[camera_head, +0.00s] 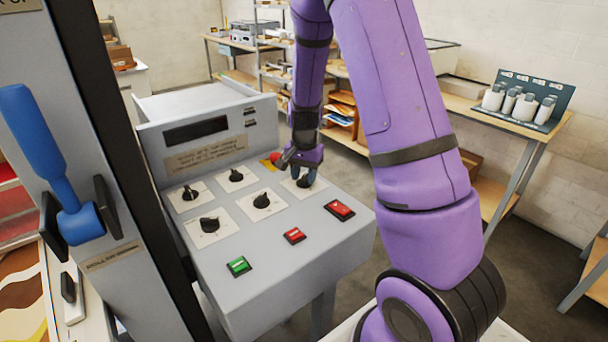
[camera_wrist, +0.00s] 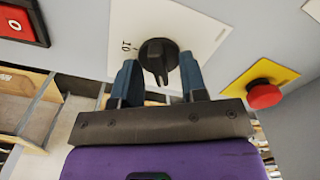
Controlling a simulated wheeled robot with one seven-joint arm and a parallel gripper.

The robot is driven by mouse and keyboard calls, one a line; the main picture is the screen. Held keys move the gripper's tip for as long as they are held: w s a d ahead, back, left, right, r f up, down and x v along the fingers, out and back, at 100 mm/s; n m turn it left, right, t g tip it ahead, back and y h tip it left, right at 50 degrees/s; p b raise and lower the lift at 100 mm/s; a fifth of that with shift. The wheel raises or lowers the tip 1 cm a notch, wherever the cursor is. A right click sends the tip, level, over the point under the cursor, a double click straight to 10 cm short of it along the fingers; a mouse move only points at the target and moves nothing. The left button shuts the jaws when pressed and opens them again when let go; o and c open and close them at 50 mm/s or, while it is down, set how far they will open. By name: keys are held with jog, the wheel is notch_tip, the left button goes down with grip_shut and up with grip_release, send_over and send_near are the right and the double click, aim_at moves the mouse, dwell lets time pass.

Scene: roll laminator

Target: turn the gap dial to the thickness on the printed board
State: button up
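The grey control panel (camera_head: 265,290) carries several black dials on white plates; their labels are too small to read in the head view. I cannot make out a printed board with a thickness.
A red knob on a yellow plate (camera_wrist: 262,92) sits close beside the right finger in the wrist view. Red buttons (camera_head: 339,209) and a green button (camera_head: 238,266) are along the panel's front. A blue lever (camera_head: 38,140) stands left. Shelves and a bench (camera_head: 555,125) stand behind.

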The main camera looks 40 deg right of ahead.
aim_at(304, 176)
notch_tip(304, 176, up, 11)
dwell(0.7)
dwell(0.4)
